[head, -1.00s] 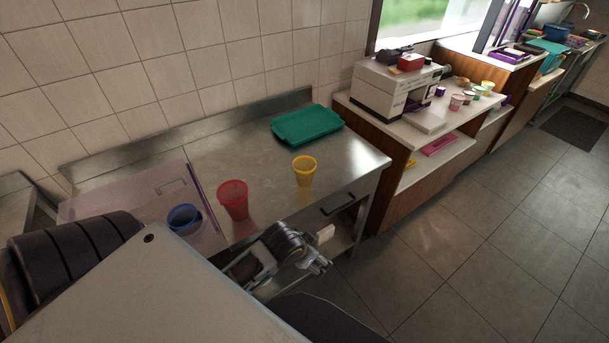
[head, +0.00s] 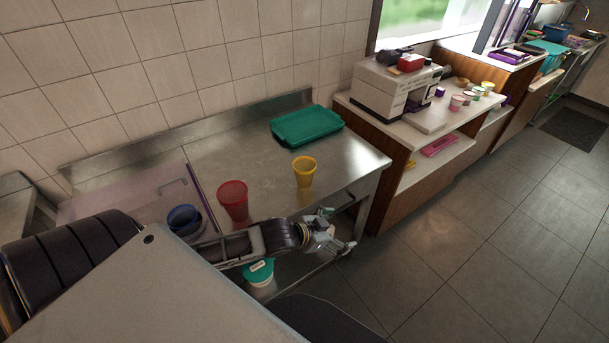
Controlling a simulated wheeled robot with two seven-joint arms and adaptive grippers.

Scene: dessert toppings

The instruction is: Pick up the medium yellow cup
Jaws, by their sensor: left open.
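The yellow cup (head: 304,172) stands upright on the steel table (head: 260,142), near its right front. The red cup (head: 233,199) stands upright to its left. A dark blue cup (head: 184,218) is farther left, partly covered by my body. My left gripper (head: 338,232) is open and empty beyond the table's front edge, to the lower right of the yellow cup and apart from it. My right gripper is not in view.
A green tray (head: 306,125) lies at the back of the table, behind the yellow cup. A tub with a green lid (head: 259,271) sits below the tabletop. A counter with a white machine (head: 394,88) and several small cups stands to the right. The tabletop around the yellow cup is clear.

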